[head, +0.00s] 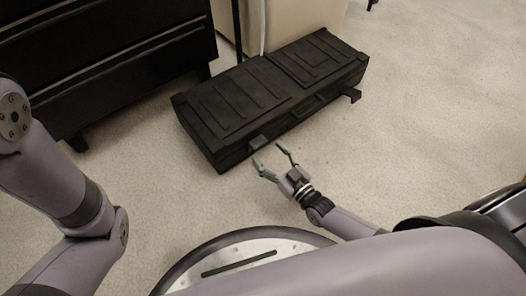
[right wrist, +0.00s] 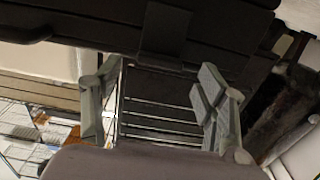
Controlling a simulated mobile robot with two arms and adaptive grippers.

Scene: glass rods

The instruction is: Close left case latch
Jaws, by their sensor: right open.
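The black case (head: 270,88) lies on the carpet with its ribbed lid down. Its left latch (head: 258,142) is a small dark tab on the near long side, toward the left end; I cannot tell its exact angle. In the right wrist view the latch (right wrist: 165,30) shows at the top, beyond and between the fingers. My right gripper (head: 267,155) is open and empty, just in front of the left latch, with no clear contact. It also shows in the right wrist view (right wrist: 155,80). My left arm shows at the left, but its gripper is out of view.
The right latch (head: 352,95) sticks out from the case's near side. A carry handle (head: 305,108) lies between the latches. A black drawer unit (head: 110,60) stands left of the case, and a beige panel (head: 300,20) stands behind it. Carpet (head: 440,120) at right is clear.

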